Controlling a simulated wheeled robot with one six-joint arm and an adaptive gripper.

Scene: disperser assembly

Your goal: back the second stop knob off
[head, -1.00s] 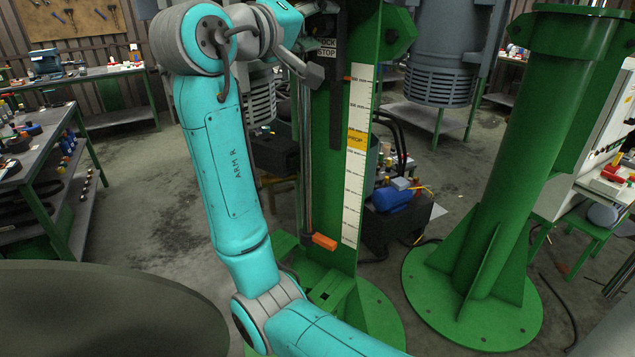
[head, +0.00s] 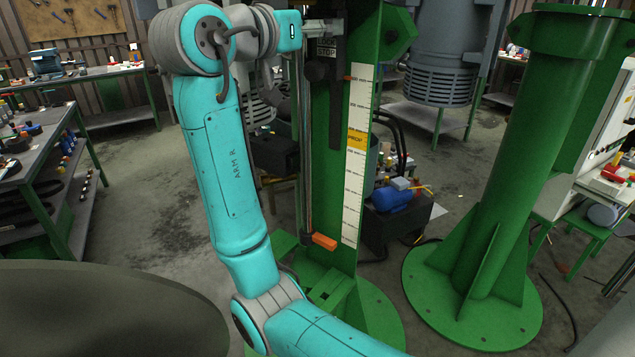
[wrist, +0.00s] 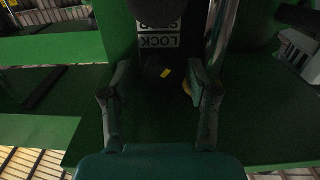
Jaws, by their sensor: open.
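My gripper (wrist: 157,88) is open in the wrist view, its two dark fingers apart on either side of a dark block with a small yellow mark (wrist: 165,73). I cannot tell whether that block is the second stop knob. Nothing is clearly held. A "LOCK STOP" label (wrist: 160,40) lies just beyond the fingertips, upside down, on the green column. A dark rounded part (wrist: 152,8) shows beyond it at the top edge. In the head view my gripper (head: 318,29) is at the column's top, just above the label (head: 326,48); its fingers are hard to make out.
The green column (head: 375,90) carries a white scale (head: 354,180) with a yellow tag and an orange block (head: 324,242) low on the rod. A second green column (head: 510,150) stands right. A grey motor housing (head: 445,60) hangs behind. A workbench (head: 35,155) is at left.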

